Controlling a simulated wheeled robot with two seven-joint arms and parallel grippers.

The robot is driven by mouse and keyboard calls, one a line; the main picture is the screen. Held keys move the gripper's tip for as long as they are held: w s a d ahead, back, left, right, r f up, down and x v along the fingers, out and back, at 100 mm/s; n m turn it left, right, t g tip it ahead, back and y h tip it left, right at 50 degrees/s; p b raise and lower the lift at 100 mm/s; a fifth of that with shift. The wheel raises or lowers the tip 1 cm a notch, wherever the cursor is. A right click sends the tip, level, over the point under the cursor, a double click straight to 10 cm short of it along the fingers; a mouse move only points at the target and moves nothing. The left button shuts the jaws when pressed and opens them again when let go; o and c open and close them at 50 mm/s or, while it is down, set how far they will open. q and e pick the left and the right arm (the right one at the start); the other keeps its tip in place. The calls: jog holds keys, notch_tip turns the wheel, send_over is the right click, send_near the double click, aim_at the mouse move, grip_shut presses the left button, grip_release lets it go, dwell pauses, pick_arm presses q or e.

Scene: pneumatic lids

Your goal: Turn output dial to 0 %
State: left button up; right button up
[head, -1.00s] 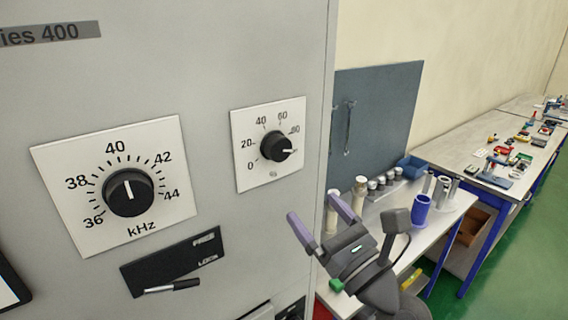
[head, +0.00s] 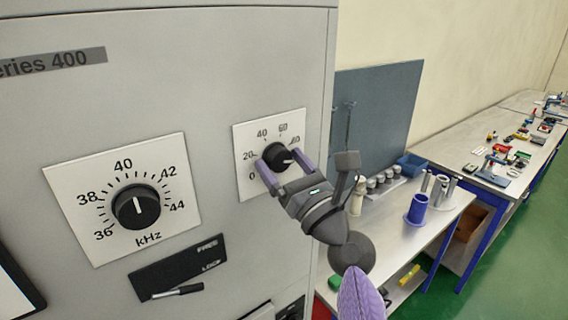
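The output dial (head: 277,157) is a black knob on a white plate (head: 246,134) marked from 0 upward in %, on the grey cabinet front. Its white mark points to the right, past 80; the end of the scale is hidden by my finger. My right gripper (head: 280,160) is at this dial, with one purple finger on its left and the other on its right. The fingers stand apart, and I cannot tell whether they touch the knob. My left gripper is not in view.
A larger kHz dial (head: 136,207) sits left on the same cabinet, its mark near 40. Below it is a FREE/LOCK plate with a lever (head: 178,292). A workbench (head: 398,234) with a blue cup (head: 417,209) and several cylinders stands right of the cabinet.

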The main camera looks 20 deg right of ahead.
jog(key=c, duration=1.1)
jog(key=shift+n, duration=0.3)
